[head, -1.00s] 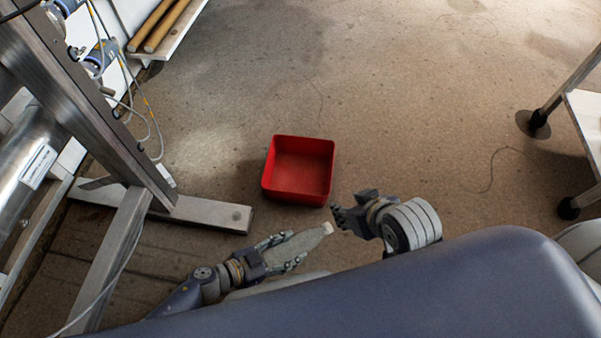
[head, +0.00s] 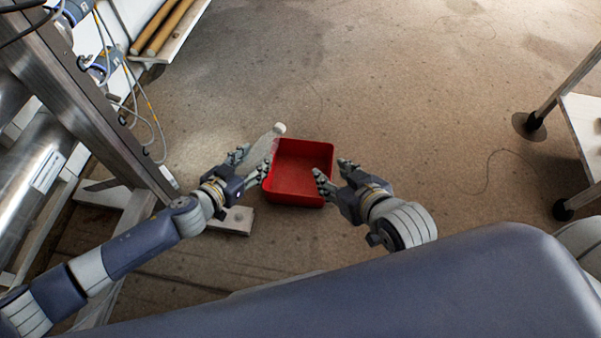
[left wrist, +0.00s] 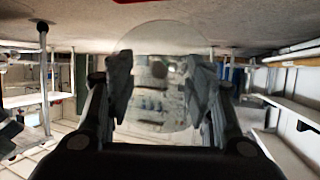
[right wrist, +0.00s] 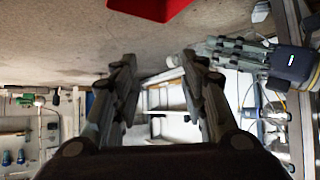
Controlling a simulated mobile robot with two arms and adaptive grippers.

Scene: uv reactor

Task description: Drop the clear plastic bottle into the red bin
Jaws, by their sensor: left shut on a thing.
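The clear plastic bottle (head: 262,146) with a white cap is held in my left gripper (head: 253,164), which is shut on it. The bottle tilts up and to the right in the head view, at the left edge of the red bin (head: 327,170). In the left wrist view the bottle (left wrist: 158,85) fills the space between the fingers. The bin is empty and sits on the floor. My right gripper (head: 333,173) is open and empty, over the bin's right side in the head view. The right wrist view shows its fingers (right wrist: 158,85) apart with nothing between.
A metal frame (head: 100,110) with cables stands at the left, its foot (head: 232,220) close to the bin and my left arm. A wheeled table (head: 585,130) stands at the far right. The floor beyond the bin is clear.

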